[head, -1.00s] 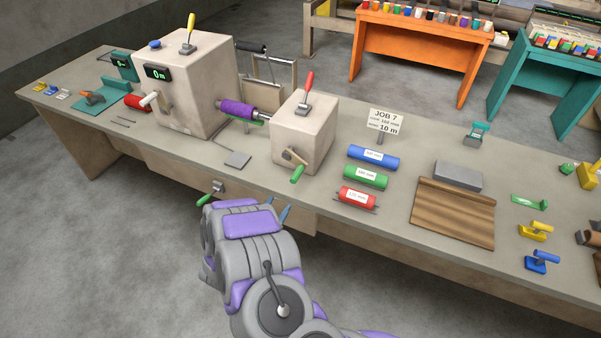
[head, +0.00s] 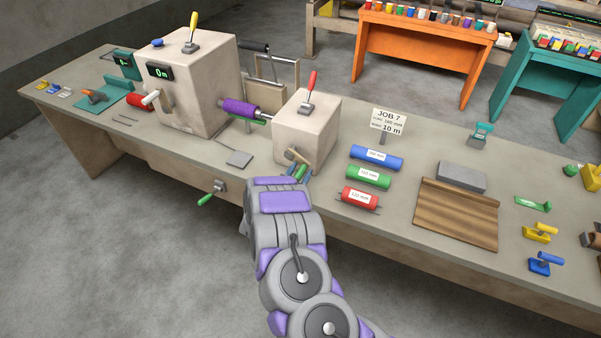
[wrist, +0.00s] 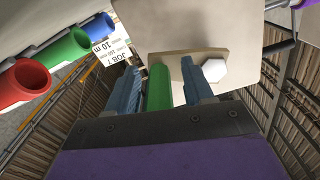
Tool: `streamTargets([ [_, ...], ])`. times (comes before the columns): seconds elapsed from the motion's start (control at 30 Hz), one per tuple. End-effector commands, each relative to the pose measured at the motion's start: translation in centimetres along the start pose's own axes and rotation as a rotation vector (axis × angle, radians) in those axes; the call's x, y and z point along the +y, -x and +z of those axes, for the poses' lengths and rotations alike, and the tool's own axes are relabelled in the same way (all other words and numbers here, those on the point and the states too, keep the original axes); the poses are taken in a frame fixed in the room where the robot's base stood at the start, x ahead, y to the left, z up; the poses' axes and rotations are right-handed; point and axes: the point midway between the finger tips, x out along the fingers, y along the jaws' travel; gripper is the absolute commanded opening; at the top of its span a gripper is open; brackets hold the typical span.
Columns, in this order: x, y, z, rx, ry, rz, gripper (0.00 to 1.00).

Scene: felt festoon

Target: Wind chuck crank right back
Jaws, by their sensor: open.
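The chuck crank is on the front of the smaller beige box (head: 306,128), with a short tan arm (head: 297,156) and a green handle (head: 300,171). In the wrist view the green handle (wrist: 158,88) stands between the two blue fingers of my gripper (wrist: 161,84). The fingers are open on either side of it, with a gap at least on the right. The crank's tan arm (wrist: 205,62) and pale hex hub (wrist: 212,69) show just beyond the fingers. In the head view my gripper (head: 296,175) reaches the handle from the front and partly hides it.
A red lever (head: 310,88) stands on the smaller box. A purple roll (head: 240,108) lies between it and the larger box (head: 195,85). Blue (head: 376,157), green (head: 368,176) and red (head: 360,197) tubes lie to the right. Another green-handled crank (head: 213,192) juts from the bench front.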

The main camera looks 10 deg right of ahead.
Motion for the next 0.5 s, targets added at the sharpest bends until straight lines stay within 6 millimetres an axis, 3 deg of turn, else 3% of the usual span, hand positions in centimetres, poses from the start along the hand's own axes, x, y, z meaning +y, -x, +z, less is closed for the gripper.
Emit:
streamTargets([
  [0.33,0.05,-0.42,-0.04,0.001,0.000,0.000,0.52],
  [0.5,0.08,-0.42,-0.03,0.000,0.000,0.001,0.35],
])
